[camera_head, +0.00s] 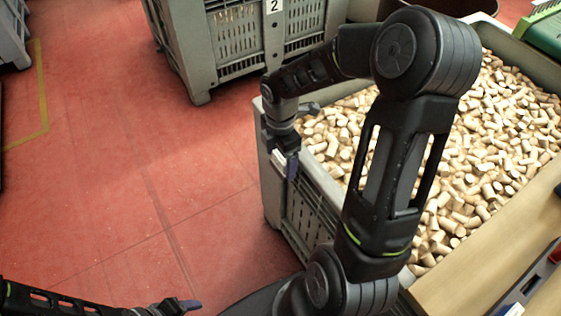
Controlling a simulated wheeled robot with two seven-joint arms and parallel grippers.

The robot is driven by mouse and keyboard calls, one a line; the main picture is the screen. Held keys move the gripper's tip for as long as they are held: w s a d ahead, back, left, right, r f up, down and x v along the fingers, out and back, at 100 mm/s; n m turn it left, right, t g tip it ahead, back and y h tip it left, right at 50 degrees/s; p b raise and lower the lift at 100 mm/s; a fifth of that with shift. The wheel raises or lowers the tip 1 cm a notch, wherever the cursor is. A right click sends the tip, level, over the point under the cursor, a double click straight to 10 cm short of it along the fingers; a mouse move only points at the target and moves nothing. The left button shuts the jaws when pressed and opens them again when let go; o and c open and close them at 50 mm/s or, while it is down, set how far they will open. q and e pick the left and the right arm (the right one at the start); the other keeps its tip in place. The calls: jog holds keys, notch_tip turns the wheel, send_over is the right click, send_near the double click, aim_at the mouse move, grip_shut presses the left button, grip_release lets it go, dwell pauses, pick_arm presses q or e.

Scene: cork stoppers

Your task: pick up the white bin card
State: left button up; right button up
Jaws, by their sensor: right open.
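A small white piece, likely the white bin card (278,161), shows at the left wall of the near cork bin, just below the rim. My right gripper covers much of that area, so the card's full outline is hidden. My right gripper (300,137) is open at the bin's left rim, with one finger over the corks and the purple-tipped one beside the white piece. I cannot tell whether it touches it. My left gripper (180,306) is low at the bottom edge, far from the bin, and its jaws are unclear.
The near grey bin (270,190) is full of corks (495,130). Another grey cork bin (185,50) with a white "2" label (273,6) stands behind. A wooden bench (470,275) is at lower right, a green object (545,30) at upper right. Red floor (110,150) is open at left.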

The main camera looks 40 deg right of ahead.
aim_at(280, 156)
jog(key=shift+c, duration=0.6)
jog(key=c, duration=1.3)
jog(key=shift+r, duration=0.15)
notch_tip(280, 156, up, 10)
jog(key=shift+f+p, duration=0.1)
jog(key=shift+p, duration=0.25)
